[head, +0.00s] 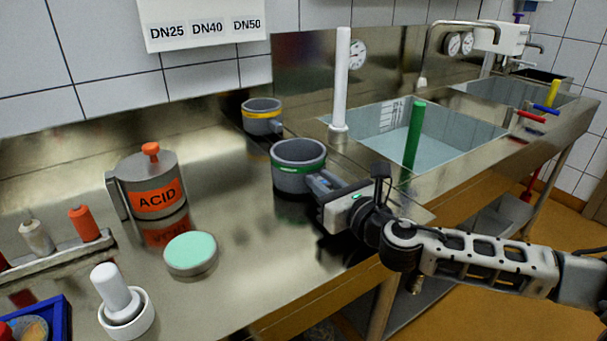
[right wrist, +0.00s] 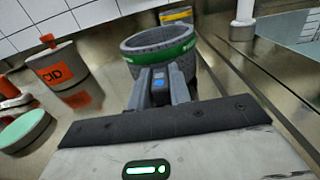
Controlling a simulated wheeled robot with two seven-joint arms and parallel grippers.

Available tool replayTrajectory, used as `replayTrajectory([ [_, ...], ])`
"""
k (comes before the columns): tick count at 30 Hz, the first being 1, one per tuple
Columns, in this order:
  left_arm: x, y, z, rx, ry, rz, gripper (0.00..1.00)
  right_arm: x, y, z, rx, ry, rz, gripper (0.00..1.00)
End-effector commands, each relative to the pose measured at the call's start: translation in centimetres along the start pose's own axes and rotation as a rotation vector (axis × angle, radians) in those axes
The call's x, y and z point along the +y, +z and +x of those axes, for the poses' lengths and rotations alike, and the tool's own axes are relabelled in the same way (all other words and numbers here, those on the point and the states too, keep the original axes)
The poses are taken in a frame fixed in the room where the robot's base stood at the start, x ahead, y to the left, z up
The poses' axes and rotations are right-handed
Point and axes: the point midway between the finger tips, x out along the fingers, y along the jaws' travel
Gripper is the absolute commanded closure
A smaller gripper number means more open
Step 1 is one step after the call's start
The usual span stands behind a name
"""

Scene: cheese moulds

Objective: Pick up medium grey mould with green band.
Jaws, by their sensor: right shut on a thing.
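The medium grey mould with the green band (head: 290,179) is an open-topped round cup in the middle of the head view. It stands upright over the steel counter; I cannot tell whether it touches it. It also shows in the right wrist view (right wrist: 150,48), straight ahead of the fingers. My right gripper (head: 318,184) reaches it from the right and is shut on its near side. In the right wrist view the fingers (right wrist: 162,85) meet around a small grey part with a blue patch on the mould's near side. My left gripper is not in view.
A grey mould with a yellow band (head: 262,120) stands behind. A steel ACID jug (head: 153,188), a mint-topped round tub (head: 190,254) and a white plunger-like piece (head: 119,300) stand to the left. A water-filled sink (head: 440,142) and a white upright rod (head: 341,85) are at the back right.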

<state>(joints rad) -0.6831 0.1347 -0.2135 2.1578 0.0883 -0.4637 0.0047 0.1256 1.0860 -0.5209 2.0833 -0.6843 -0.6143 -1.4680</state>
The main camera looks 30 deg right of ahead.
Motion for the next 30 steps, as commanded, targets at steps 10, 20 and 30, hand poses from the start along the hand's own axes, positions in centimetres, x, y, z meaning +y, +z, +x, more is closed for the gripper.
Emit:
replayTrajectory([
  [10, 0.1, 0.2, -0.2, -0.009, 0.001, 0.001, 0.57, 0.0, 0.8, 0.0, -0.003, 0.000, -0.001, 1.00],
  [20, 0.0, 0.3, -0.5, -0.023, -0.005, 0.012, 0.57, -1.2, 5.4, -1.5, -0.001, 0.002, -0.014, 1.00],
  [30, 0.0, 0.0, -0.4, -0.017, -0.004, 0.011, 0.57, -3.6, 9.4, -4.3, 0.006, -0.001, -0.016, 1.00],
])
